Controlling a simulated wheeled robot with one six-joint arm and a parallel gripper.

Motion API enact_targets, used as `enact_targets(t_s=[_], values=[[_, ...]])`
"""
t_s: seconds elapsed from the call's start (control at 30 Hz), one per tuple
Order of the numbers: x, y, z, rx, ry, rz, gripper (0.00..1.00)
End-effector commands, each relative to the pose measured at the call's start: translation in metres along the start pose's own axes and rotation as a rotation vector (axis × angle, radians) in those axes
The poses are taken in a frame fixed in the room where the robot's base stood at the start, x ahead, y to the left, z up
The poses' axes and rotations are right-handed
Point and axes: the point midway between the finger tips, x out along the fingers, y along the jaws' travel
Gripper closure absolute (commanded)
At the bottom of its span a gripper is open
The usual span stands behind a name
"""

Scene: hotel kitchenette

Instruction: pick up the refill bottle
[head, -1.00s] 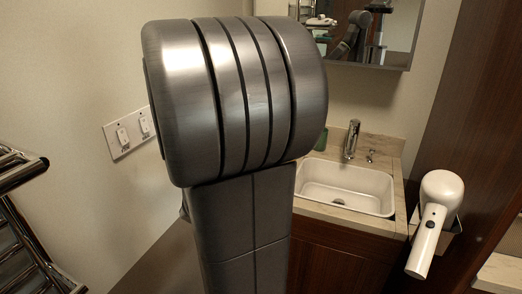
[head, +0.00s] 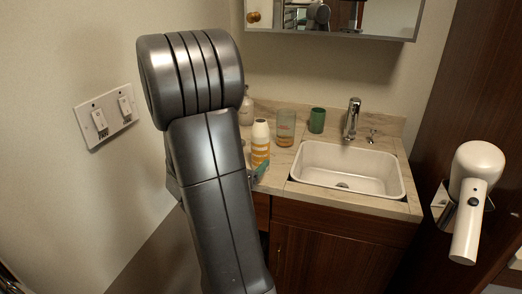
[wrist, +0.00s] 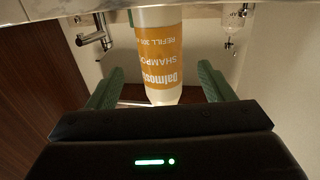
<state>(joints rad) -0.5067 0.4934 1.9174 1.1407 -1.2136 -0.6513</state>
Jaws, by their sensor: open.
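The refill bottle (head: 260,146) is white with an orange label. It stands upright on the counter, left of the sink, just right of my arm in the head view. In the wrist view the refill bottle (wrist: 160,45) appears upside down, with its label reading shampoo refill. My gripper (wrist: 160,70) is open, with one green finger on each side of the bottle in that view. Gaps show between the bottle and both fingers. In the head view my arm hides most of the gripper; only a small teal finger part shows low beside the bottle.
A clear tumbler (head: 285,128) with an amber base and a green cup (head: 317,120) stand right of the bottle. A pump bottle (head: 246,110) stands behind, partly hidden by my arm. The sink (head: 345,170), tap (head: 352,118) and wall hair dryer (head: 472,195) are further right.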

Motion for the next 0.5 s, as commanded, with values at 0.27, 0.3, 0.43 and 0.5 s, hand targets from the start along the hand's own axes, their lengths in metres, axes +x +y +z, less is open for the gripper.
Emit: enact_targets(t_s=[0.27,0.3,0.43,0.5], values=[[0.035,0.001,0.0,0.0,-0.001,0.0,0.25],[0.037,0.0,0.0,0.0,-0.001,-0.001,0.25],[0.043,0.0,0.0,-0.001,0.0,-0.001,0.25],[0.051,0.0,0.0,-0.001,0.0,0.001,0.25]])
